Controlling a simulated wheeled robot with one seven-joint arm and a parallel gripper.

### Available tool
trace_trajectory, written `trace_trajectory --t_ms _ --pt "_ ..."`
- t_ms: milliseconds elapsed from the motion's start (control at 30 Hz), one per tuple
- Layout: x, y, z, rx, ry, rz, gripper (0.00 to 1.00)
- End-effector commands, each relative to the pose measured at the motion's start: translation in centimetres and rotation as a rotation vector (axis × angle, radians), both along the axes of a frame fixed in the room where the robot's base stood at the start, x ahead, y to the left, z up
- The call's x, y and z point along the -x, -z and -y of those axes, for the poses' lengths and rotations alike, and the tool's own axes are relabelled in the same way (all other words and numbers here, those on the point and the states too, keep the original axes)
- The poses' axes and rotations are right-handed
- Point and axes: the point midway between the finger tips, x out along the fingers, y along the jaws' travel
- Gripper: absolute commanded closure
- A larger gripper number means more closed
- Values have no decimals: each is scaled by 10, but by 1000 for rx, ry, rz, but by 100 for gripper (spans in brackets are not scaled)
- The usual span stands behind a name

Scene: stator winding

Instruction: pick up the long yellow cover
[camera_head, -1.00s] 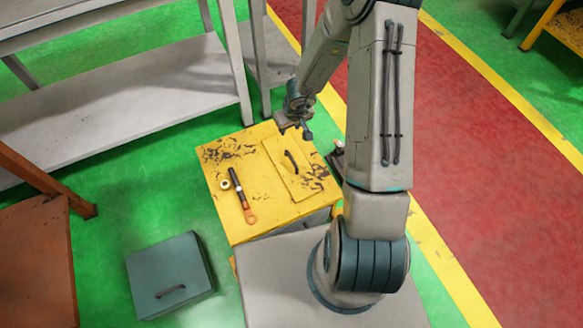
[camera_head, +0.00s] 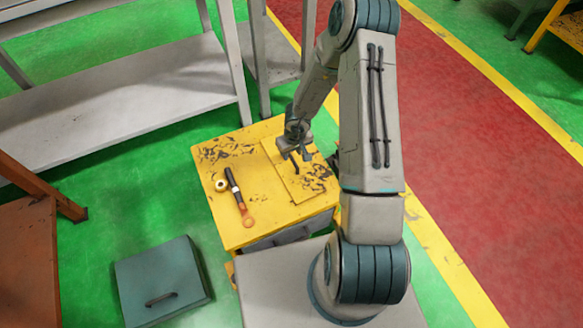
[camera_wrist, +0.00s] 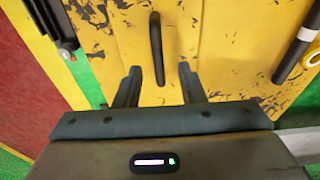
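The long yellow cover (camera_head: 310,183) lies flat on top of the yellow cabinet and carries a dark curved handle (camera_head: 294,163). In the wrist view the cover (camera_wrist: 180,30) fills the middle, with its black handle (camera_wrist: 157,48) upright in the picture between the two fingers. My gripper (camera_head: 296,155) is over the cover at the handle's far end. In the wrist view my gripper (camera_wrist: 157,75) is open, with one finger on each side of the handle and a gap on both sides. Whether the fingers touch the cover cannot be told.
The yellow cabinet (camera_head: 240,200) also bears a black-and-orange tool (camera_head: 236,190) and a small ring (camera_head: 221,185), left of the cover. A dark object (camera_wrist: 60,30) stands at the cabinet's other side. A grey-blue box (camera_head: 162,280) sits on the green floor. A grey shelf (camera_head: 120,105) stands behind.

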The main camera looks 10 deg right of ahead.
Motion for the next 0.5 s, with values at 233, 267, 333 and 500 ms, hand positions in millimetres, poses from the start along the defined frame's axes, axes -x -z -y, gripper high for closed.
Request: trace_trajectory --t_ms 233,267,333,500 --pt "-4 18 0 1 0 0 64" --pt "-5 22 0 1 0 0 64" --pt "-7 32 0 1 0 0 64" --pt "-11 49 -1 0 -1 0 64"
